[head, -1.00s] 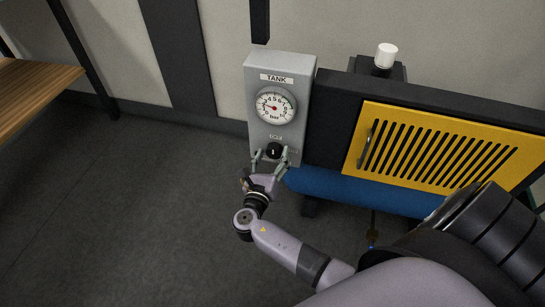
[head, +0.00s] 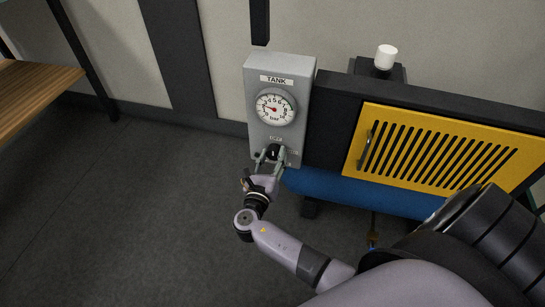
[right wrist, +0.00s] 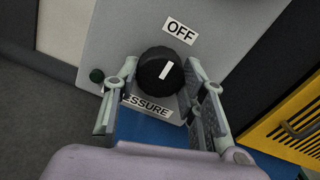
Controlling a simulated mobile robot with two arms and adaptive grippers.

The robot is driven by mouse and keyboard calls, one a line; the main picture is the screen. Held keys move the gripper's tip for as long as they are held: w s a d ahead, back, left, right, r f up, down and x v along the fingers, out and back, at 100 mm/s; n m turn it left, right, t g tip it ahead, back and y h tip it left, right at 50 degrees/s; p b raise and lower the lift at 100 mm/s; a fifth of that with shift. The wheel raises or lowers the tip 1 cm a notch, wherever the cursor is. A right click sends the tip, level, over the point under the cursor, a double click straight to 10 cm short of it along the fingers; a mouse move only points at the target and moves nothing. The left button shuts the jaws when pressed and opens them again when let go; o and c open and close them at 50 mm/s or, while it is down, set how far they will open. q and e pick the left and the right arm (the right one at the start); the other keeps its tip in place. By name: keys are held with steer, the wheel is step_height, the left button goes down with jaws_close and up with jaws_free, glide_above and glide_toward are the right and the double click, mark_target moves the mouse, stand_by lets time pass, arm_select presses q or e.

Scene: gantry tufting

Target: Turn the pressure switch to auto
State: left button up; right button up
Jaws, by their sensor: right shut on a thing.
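The pressure switch is a round black knob (head: 273,151) low on the grey TANK box (head: 257,132). In the right wrist view the black knob (right wrist: 158,72) has a white pointer line tilted up and right, towards the OFF label (right wrist: 181,31). A partly hidden PRESSURE label (right wrist: 150,104) lies below it. My right gripper (head: 271,158) is at the knob from below, its fingers (right wrist: 158,92) on either side, shut on it. No AUTO label is readable. My left gripper is not in view.
A round gauge (head: 275,107) sits above the knob. A small dark green button (right wrist: 96,75) is beside it. To the right are a yellow slotted panel (head: 432,147) and a blue tank (head: 365,193). A wooden shelf (head: 35,95) is far left; the floor between is clear.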

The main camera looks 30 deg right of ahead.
steer(key=shift+m, duration=1.5)
steer(key=shift+f+m, duration=0.1)
steer(key=shift+m, duration=0.4)
steer(key=m+b, duration=0.2)
steer(key=m, duration=0.3)
steer(key=shift+m, duration=0.3)
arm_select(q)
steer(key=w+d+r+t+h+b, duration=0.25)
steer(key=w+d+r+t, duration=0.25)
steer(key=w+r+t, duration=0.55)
arm_select(e)
steer(key=m, duration=0.3)
steer(key=shift+m+p, duration=0.3)
steer(key=shift+f+m+b, duration=0.1)
steer(key=shift+m+b, duration=0.6)
steer(key=shift+m, duration=0.5)
steer(key=shift+m+b, duration=0.7)
steer(key=shift+m, duration=0.4)
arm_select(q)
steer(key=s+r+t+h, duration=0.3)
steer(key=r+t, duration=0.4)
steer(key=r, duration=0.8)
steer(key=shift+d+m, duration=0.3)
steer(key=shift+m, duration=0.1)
arm_select(e)
steer(key=shift+m, duration=0.3)
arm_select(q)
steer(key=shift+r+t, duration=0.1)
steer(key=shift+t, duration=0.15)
